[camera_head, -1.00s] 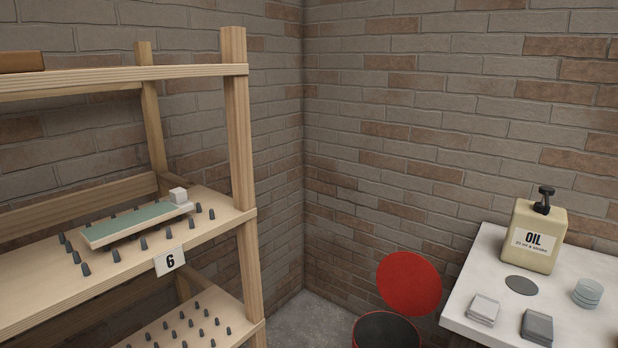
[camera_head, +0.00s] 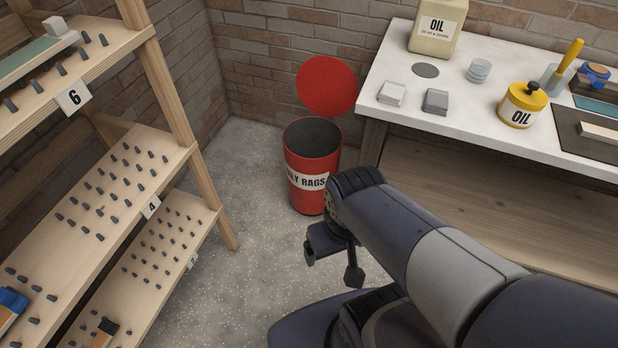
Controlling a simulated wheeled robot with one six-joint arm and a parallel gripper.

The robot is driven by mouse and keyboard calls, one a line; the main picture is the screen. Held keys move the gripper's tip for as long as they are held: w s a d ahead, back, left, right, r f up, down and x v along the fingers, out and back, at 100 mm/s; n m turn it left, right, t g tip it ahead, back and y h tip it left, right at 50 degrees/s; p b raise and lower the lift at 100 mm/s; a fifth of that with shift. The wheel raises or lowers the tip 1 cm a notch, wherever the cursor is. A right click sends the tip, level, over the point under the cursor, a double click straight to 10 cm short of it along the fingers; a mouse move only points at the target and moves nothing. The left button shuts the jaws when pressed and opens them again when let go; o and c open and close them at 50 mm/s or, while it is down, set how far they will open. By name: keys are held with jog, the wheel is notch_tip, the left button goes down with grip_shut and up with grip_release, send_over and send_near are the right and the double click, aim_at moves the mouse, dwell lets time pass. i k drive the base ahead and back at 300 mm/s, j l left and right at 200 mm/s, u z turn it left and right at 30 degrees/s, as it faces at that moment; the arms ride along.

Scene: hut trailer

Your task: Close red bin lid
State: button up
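The red bin (camera_head: 311,163) stands upright on the floor between the shelf and the white table, with an "OILY RAGS" label partly hidden by my arm. Its round red lid (camera_head: 327,86) is open, raised behind the bin's rim near the wall. The dark inside of the bin shows. My gripper (camera_head: 331,262) is low in front of the bin, apart from the lid. Its two dark fingers look spread, with nothing seen between them.
A wooden shelf (camera_head: 170,95) with pegs stands at the left. The white table (camera_head: 470,125) at the right holds a large oil container (camera_head: 437,30), a yellow oil can (camera_head: 521,105) and small blocks. Speckled floor (camera_head: 225,270) is clear between them.

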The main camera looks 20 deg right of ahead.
aim_at(327, 86)
jog(key=i+z, duration=0.15)
jog(key=i, duration=0.4)
jog(key=i+j+z, duration=0.2)
jog(key=i, duration=0.35)
jog(key=i+j+z, duration=0.15)
jog(key=i, duration=0.4)
